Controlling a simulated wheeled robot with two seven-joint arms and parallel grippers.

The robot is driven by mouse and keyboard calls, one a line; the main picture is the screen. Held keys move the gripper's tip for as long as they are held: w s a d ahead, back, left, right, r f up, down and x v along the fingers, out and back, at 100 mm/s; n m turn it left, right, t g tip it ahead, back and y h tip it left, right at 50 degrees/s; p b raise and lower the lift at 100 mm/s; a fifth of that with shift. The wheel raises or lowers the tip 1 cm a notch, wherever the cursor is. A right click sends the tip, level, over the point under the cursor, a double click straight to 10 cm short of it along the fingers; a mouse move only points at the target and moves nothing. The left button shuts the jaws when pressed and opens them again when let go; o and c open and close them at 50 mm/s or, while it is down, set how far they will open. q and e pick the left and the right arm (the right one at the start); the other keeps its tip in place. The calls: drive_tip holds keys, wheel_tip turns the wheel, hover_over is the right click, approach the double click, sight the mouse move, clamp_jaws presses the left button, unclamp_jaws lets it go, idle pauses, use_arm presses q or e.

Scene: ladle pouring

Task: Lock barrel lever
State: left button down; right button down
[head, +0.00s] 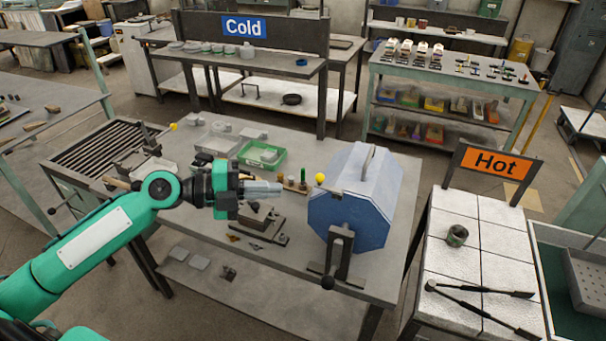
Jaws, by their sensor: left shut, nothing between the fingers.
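The blue octagonal barrel (352,205) stands at the right part of the grey worktable, with a handle on top. A yellow ball knob (320,178) shows at its upper left edge. Which of these is the barrel lever I cannot tell. My left gripper (280,188) is shut and empty, pointing right, left of the barrel and apart from the yellow knob in the picture. My right gripper is not in view.
Behind my left gripper are a green tray (262,155) and small tools. A dark metal fixture (258,225) sits below it. A slatted rack (105,155) is at the table's left. Right, a white-tiled table (475,240) holds tongs (485,305) and a small can (457,236).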

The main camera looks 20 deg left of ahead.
use_arm(q)
drive_tip(key=w+d+f+p, duration=0.1)
drive_tip(key=w+d+p, duration=0.4)
drive_tip(key=w+p, duration=0.1)
drive_tip(key=shift+w+f, duration=0.2)
drive_tip(key=shift+f, duration=0.1)
idle(0.3)
